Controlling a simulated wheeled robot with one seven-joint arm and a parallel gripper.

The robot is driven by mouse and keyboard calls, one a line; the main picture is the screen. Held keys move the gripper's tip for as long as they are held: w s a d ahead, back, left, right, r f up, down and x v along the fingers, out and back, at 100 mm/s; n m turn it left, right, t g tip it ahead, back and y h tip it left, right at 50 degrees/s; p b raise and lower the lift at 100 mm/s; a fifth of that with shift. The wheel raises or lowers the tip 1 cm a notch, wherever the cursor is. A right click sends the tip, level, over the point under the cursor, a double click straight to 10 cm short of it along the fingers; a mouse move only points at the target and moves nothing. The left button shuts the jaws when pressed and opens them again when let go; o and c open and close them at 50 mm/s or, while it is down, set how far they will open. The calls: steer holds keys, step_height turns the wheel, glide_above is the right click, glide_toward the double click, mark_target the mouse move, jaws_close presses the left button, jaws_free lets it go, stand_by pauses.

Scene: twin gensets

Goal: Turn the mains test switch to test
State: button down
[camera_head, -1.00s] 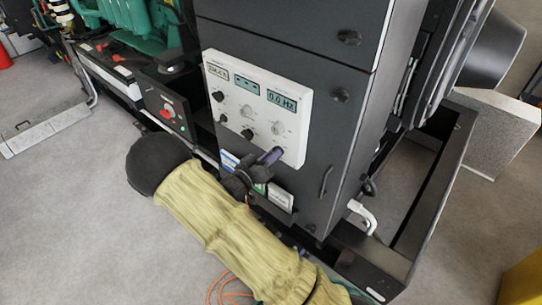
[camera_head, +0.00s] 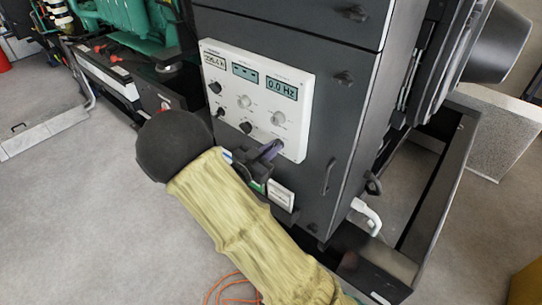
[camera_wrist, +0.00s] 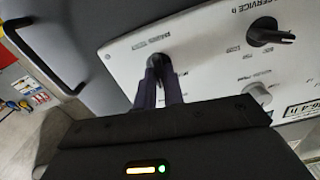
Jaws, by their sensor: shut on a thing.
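A white control panel (camera_head: 297,115) with several knobs and small displays is on the dark cabinet. My gripper (camera_head: 270,150) is at its lower right corner. In the wrist view, my two dark purple fingers (camera_wrist: 157,75) are close together, shut on a small dark knob (camera_wrist: 155,60). The fingers hide most of this knob, so its pointer angle cannot be told. Its labels are too blurred to read, so I cannot confirm it is the mains test switch. A black knob (camera_wrist: 268,36) with a white pointer mark and a grey knob (camera_wrist: 258,94) stand apart from the fingers.
A cabinet handle (camera_head: 328,176) is right of the panel; it also shows in the wrist view (camera_wrist: 45,55). A small label plate (camera_head: 281,195) is below my gripper. A green engine (camera_head: 150,22) stands at the back left. Grey floor is open at left.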

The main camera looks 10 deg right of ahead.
steer(key=shift+m+b, duration=2.2)
steer(key=shift+m, duration=0.1)
steer(key=c, duration=1.5)
jaws_free()
steer(key=shift+d, duration=0.1)
steer(key=b+v, duration=0.1)
steer(key=v, duration=1.6)
steer(key=shift+s, duration=0.2)
